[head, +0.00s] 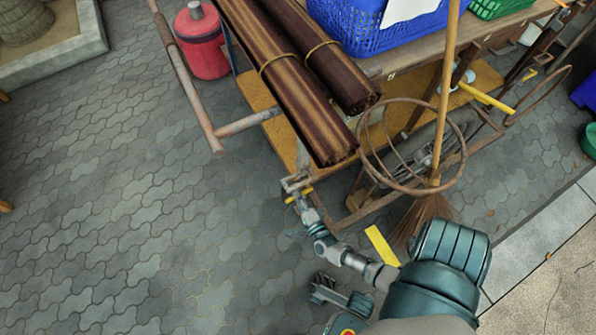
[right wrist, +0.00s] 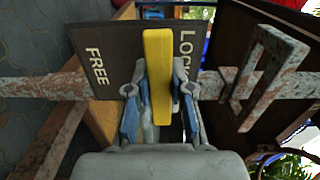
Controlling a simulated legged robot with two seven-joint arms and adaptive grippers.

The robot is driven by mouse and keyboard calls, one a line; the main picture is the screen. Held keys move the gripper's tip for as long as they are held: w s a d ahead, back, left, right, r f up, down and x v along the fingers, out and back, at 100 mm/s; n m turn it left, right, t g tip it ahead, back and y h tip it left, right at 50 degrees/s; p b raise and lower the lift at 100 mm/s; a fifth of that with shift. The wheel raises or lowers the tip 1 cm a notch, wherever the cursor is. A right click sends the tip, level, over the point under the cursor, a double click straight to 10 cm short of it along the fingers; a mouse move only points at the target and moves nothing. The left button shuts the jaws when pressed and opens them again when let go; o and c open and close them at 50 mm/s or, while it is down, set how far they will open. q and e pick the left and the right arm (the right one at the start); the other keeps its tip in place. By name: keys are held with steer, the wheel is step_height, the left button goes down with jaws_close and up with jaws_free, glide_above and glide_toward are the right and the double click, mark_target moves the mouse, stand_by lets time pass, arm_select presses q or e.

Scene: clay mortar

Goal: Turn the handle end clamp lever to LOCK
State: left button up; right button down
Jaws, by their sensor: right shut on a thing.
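The yellow clamp lever (right wrist: 157,65) stands upright in the right wrist view, before a dark plate (right wrist: 120,45) marked FREE on the left and LOCK on the right. The lever lies between the words, closer to LOCK, whose last letter is partly hidden. My right gripper (right wrist: 160,95) is shut on the lever, a finger on each side. In the head view, my right gripper (head: 296,186) is at the cart's handle end, with a little yellow showing. My left gripper (head: 342,297) appears low in the head view, away from the cart; its jaw opening is unclear.
A rusty bar (right wrist: 45,87) runs behind the fingers, with a rusty bracket (right wrist: 262,75) on the right. The cart carries brown rolls (head: 285,75) and a blue basket (head: 355,30). A broom (head: 425,215) and metal hoop (head: 460,150) stand right. Paving at left is clear.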

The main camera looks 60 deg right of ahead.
steer(key=shift+s+d+m, duration=0.1)
steer(key=shift+d+m, duration=0.1)
steer(key=shift+m, duration=0.1)
steer(key=c, duration=1)
jaws_free()
steer(key=shift+a, duration=0.1)
steer(key=v, duration=1.1)
steer(key=shift+s, duration=0.4)
steer(key=shift+a, duration=0.1)
